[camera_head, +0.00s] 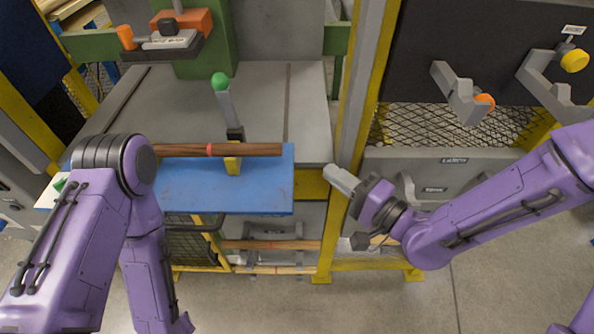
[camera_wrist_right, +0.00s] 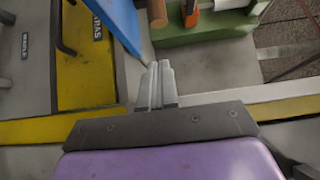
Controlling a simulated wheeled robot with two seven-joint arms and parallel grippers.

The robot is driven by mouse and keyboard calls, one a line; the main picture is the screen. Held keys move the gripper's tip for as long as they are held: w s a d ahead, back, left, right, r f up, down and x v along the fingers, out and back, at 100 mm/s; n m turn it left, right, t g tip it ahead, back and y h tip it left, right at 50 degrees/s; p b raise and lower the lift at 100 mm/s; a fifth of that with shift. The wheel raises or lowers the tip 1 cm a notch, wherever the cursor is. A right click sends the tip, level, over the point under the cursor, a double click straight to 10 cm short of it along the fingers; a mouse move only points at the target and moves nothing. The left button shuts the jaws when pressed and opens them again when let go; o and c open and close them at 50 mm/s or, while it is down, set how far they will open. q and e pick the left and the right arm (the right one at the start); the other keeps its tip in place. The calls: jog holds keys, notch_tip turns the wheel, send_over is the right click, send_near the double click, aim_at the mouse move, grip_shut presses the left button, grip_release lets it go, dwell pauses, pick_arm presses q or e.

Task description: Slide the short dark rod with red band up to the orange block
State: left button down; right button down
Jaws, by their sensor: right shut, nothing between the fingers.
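The dark rod with a red band (camera_head: 209,150) lies crosswise near the far edge of the blue board (camera_head: 190,198) in the head view. Its left end is hidden by my left arm. A brown round end, probably the rod's, shows in the right wrist view (camera_wrist_right: 156,12). An orange block-like part (camera_head: 196,22) sits at the upper left behind a dark fixture; I cannot tell whether it is the task's orange block. My right gripper (camera_head: 334,172) is shut and empty, to the right of the board and apart from the rod. My left gripper is out of view.
A grey lever with a green knob (camera_head: 220,82) stands behind the rod, and a yellow bracket (camera_head: 232,160) is at the rod. A yellow post (camera_head: 362,85) rises near my right gripper. More rods (camera_head: 270,245) lie on a lower rack.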

pick_arm(q)
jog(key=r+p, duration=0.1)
jog(key=p, duration=0.2)
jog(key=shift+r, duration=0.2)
pick_arm(e)
jog(key=w+a, duration=0.4)
jog(key=a, duration=0.3)
jog(key=shift+a, duration=0.4)
jog(key=shift+a+f, duration=0.1)
jog(key=shift+a, duration=1)
